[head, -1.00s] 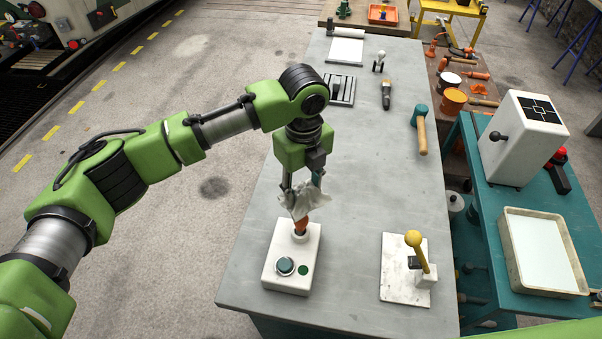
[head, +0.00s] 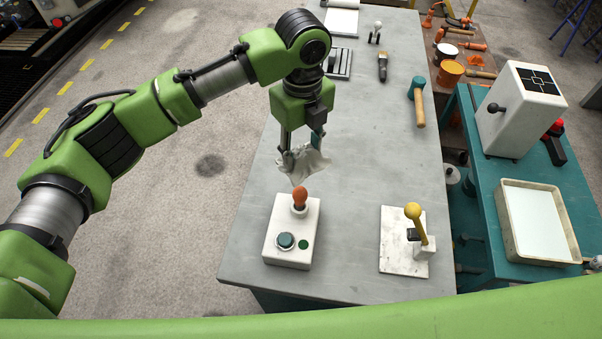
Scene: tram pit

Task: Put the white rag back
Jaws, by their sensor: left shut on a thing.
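The white rag (head: 301,164) hangs crumpled from my left gripper (head: 302,150), which is shut on it. The rag is above the grey workbench (head: 350,190), just behind and above the orange knob of a white control box (head: 299,197). A gap shows between the rag's lower tip and the knob. My right gripper is not in view; a green arm link of mine crosses the bottom of the picture.
A lever with a yellow ball (head: 413,211) stands on a white plate at the right front. A hammer (head: 418,103) and brush (head: 383,67) lie farther back. A pale tray (head: 540,222) and white box (head: 518,110) stand on the teal table. The bench middle is clear.

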